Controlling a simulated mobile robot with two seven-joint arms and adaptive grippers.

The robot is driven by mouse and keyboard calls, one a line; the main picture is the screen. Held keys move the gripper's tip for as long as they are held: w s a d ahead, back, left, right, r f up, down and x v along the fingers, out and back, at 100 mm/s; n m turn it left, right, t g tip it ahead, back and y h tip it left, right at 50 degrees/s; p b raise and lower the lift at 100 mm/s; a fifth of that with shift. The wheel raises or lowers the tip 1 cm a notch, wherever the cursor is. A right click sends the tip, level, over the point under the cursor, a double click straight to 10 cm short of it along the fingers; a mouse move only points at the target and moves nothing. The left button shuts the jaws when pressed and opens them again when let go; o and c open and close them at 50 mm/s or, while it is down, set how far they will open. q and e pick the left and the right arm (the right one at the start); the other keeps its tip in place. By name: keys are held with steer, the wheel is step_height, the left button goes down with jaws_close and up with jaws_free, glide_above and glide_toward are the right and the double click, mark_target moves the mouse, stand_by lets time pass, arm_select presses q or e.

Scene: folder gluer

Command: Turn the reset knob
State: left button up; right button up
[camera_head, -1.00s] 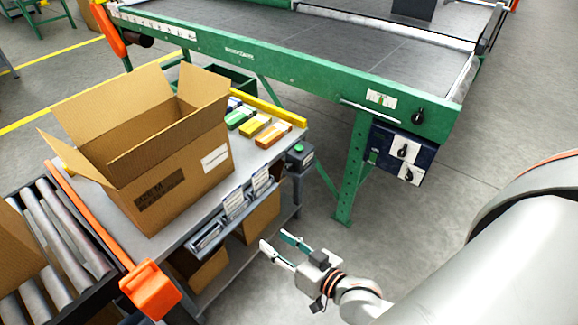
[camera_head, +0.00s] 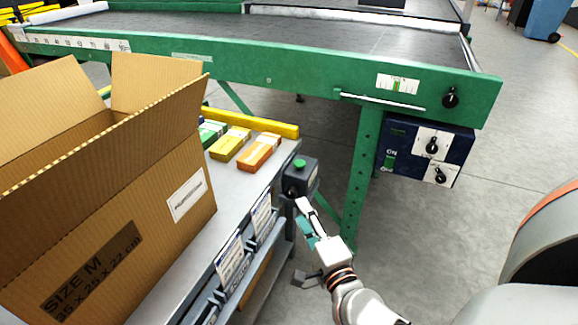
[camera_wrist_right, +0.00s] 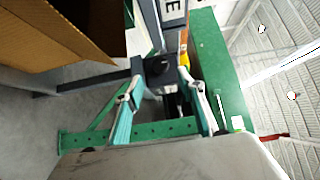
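A small dark control box (camera_head: 300,176) with a green button on top is fixed at the table's corner. A dark round knob (camera_head: 292,192) shows low on its front, partly hard to make out. In the right wrist view the dark knob (camera_wrist_right: 158,66) lies ahead, between and beyond the fingertips. I cannot read a label marking it as the reset knob. My right gripper (camera_head: 301,214) is just in front of the box, fingers pointing at it. In the wrist view the gripper (camera_wrist_right: 163,84) is open and empty, its fingers apart. My left gripper is not in view.
A large open carton (camera_head: 130,215) stands on the grey table (camera_head: 240,190) at left, beside several small coloured boxes. Card holders (camera_head: 235,265) line the table's front. A green machine frame (camera_head: 280,80) and a blue panel (camera_head: 405,155) with black knobs stand behind.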

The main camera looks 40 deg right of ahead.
mark_target(292, 196)
steer(key=x, duration=0.6)
steer(key=shift+w, duration=0.25)
steer(key=c, duration=1.1)
